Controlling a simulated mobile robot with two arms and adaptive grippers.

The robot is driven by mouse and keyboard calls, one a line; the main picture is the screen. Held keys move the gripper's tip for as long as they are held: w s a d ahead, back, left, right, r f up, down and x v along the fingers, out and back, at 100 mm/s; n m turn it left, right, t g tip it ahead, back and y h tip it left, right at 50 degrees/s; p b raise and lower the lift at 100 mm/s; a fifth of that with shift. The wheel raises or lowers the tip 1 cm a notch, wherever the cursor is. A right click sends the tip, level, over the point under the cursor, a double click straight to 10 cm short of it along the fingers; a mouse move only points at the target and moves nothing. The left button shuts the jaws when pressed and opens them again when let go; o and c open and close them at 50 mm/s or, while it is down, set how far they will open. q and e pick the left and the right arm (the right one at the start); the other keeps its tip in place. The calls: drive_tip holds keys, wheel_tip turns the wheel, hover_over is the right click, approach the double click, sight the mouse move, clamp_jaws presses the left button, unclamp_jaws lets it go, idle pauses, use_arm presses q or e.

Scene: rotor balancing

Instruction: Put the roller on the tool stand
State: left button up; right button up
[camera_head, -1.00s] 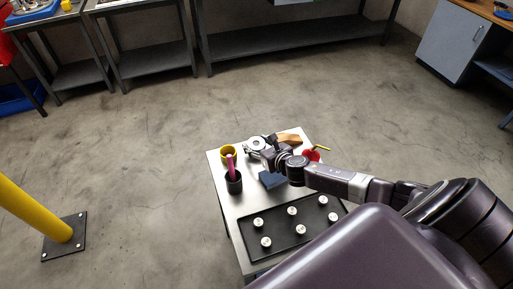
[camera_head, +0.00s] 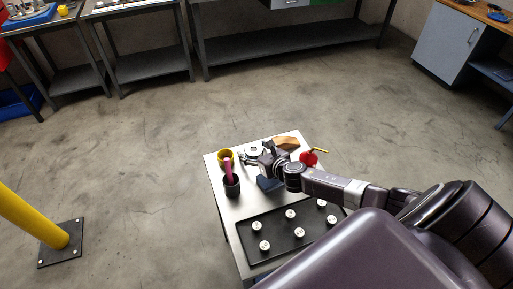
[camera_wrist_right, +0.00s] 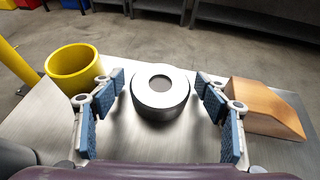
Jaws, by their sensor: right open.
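A grey metal cylinder with a round hole in its top (camera_wrist_right: 160,92) stands upright between the fingers in the right wrist view; I cannot tell for sure if it is the roller. It also shows as a pale ring in the head view (camera_head: 254,150). My right gripper (camera_wrist_right: 164,88) is open, its blue-padded fingers on either side of the cylinder with visible gaps. In the head view the right gripper (camera_head: 257,158) is over the table's far part. A dark cup (camera_head: 231,185) holding a pink handle (camera_head: 228,168) stands at the table's left. I cannot identify the tool stand. My left gripper is out of view.
A yellow cup (camera_wrist_right: 73,68) is left of the gripper, and a wooden block (camera_wrist_right: 265,107) is right. A navy block (camera_head: 268,184), a red item (camera_head: 309,158) and a black tray (camera_head: 272,231) with several white-topped pieces share the small metal table (camera_head: 231,211).

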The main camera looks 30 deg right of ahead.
drive_tip(key=v, duration=1.2)
drive_tip(key=shift+r, duration=0.1)
